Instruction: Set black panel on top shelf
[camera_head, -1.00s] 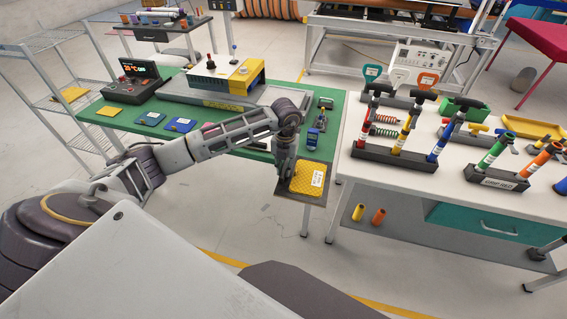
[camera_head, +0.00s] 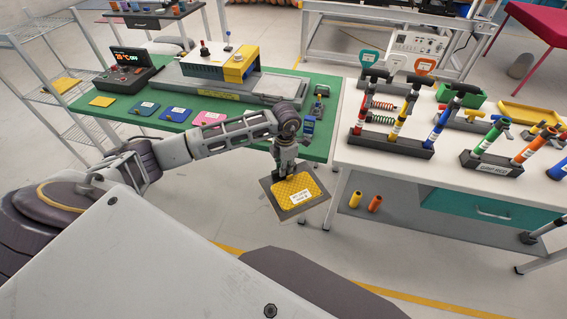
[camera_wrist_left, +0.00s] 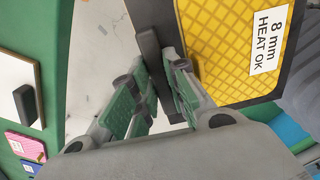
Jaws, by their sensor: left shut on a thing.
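A dark square panel (camera_head: 271,202) carries a yellow textured patch with a white label; the wrist view reads "8 mm HEAT OK" on it (camera_wrist_left: 262,42). My left gripper (camera_head: 287,177) is shut on the panel by a dark bar at its edge (camera_wrist_left: 150,45). It holds the panel tilted in the air, in front of the green table's right end. A metal wire rack stands at the far left; its top shelf (camera_head: 40,31) looks empty. My right gripper is not in view.
The green table (camera_head: 185,125) holds a controller with a red display (camera_head: 128,72), a grey-yellow machine (camera_head: 222,68) and several small coloured panels. The rack's middle shelf bears a yellow patch (camera_head: 62,86). Floor in front is open.

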